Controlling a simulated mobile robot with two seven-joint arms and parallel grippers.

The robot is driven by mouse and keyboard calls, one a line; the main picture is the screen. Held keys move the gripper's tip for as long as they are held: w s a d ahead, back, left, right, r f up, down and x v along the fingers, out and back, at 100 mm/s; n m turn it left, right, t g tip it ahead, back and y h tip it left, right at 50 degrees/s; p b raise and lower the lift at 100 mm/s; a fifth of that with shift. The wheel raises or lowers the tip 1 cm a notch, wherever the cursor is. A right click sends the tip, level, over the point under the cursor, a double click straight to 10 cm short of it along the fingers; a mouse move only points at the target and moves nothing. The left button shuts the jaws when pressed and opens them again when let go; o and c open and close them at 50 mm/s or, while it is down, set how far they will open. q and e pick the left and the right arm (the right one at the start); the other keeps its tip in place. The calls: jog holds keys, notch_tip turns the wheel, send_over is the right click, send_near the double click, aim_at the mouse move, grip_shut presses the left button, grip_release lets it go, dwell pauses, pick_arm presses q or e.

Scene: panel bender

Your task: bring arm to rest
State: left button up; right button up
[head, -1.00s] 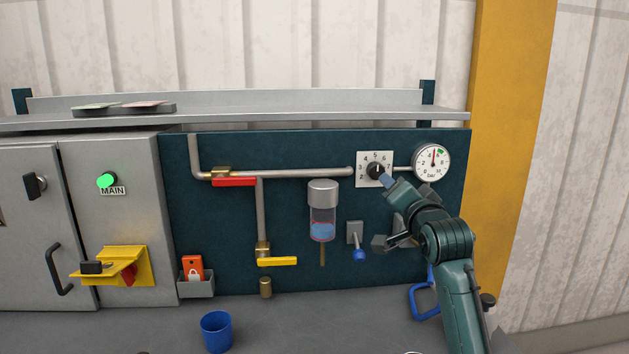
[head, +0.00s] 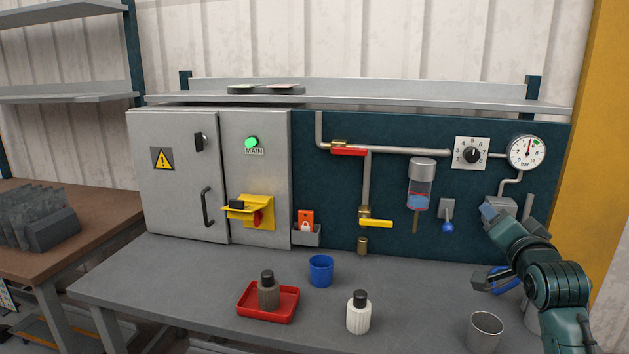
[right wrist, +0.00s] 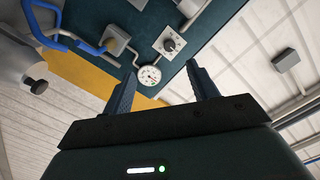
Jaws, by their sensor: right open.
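My right arm comes in from the lower right in the head view. Its gripper (head: 485,247) is open and empty in front of the dark teal panel (head: 300,180). It is below the numbered dial (head: 471,154) and the round pressure gauge (head: 527,152), apart from both. In the right wrist view the spread fingers (right wrist: 163,85) have nothing between them but background. The dial (right wrist: 169,44) and gauge (right wrist: 149,75) show beyond them. My left gripper is not in view.
A grey bench (head: 180,280) bears a red tray (head: 290,313) with a dark-capped bottle (head: 268,292), a blue cup (head: 321,270), a white bottle (head: 358,313) and a metal cup (head: 485,332). A grey cabinet (head: 180,200) stands left. A shelf (head: 400,100) runs above the panel.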

jog(key=s+a+f+n+g+y, duration=0.1)
jog(key=s+a+f+n, duration=0.15)
jog(key=f, duration=0.55)
jog(key=s+a+f+n+g+y, duration=0.1)
jog(key=s+a+f+n, duration=0.15)
jog(key=f, duration=0.55)
jog(key=s+a+f+n+g+y, duration=0.1)
jog(key=s+a+f+n, duration=0.2)
jog(key=f, duration=0.6)
jog(key=s+a+f+n+g+y, duration=0.1)
jog(key=s+a+f, duration=0.4)
jog(key=s, duration=0.5)
jog(key=s+a+f+n+g+y, duration=0.1)
jog(key=s+a+f+n+g, duration=0.2)
jog(key=s+f, duration=0.7)
jog(key=shift+s+a+f+y, duration=0.25)
jog(key=shift+s+a+y, duration=0.1)
jog(key=shift+a, duration=0.8)
